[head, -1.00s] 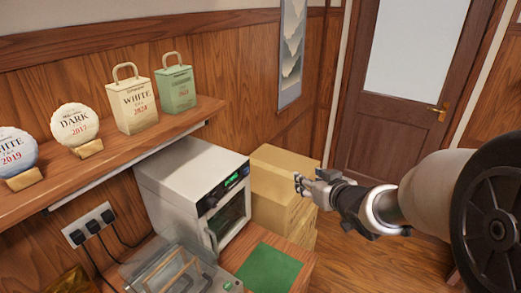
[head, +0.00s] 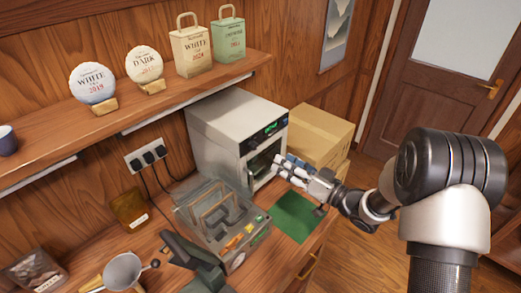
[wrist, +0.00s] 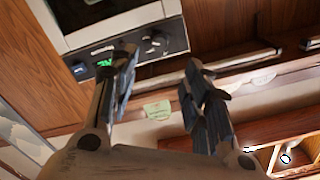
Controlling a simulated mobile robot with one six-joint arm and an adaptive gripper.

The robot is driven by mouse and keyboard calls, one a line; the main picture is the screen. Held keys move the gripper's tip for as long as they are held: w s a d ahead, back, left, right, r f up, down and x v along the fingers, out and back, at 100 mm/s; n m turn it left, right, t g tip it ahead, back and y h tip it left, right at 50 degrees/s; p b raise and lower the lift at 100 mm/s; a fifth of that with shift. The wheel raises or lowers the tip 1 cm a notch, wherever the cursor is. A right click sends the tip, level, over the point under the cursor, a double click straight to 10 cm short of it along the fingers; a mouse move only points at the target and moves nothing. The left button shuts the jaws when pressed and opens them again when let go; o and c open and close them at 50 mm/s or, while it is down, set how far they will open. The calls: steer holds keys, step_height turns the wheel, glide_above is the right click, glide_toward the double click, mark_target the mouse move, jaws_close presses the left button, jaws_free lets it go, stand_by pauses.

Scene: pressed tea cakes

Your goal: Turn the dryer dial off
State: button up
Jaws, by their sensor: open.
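The dryer (head: 222,130) is a pale box on the bench with a dark control panel (head: 262,138) and a green lit display along the top of its front. In the wrist view the panel (wrist: 182,38) shows a green display (wrist: 104,62) and a small dark dial (wrist: 155,42) with a light mark, though its setting is too small to read. My gripper (head: 283,167) is open and empty in front of the dryer door. In the wrist view its fingers (wrist: 162,66) stand apart, the left one overlapping the panel near the display. Contact with the dial cannot be seen.
A clear-lidded machine (head: 222,215) stands left of my gripper, with a green mat (head: 297,215) on the bench below. Cardboard boxes (head: 318,135) are right of the dryer. A shelf (head: 165,97) with tea cakes and bags runs above. Open floor lies at right.

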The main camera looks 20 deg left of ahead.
mark_target(256, 147)
steer(key=x, duration=1)
steer(key=shift+w+a+r+b, duration=0.1)
steer(key=shift+w+a+b, duration=0.05)
steer(key=shift+a+b, duration=0.15)
steer(key=shift+c, duration=0.5)
jaws_close()
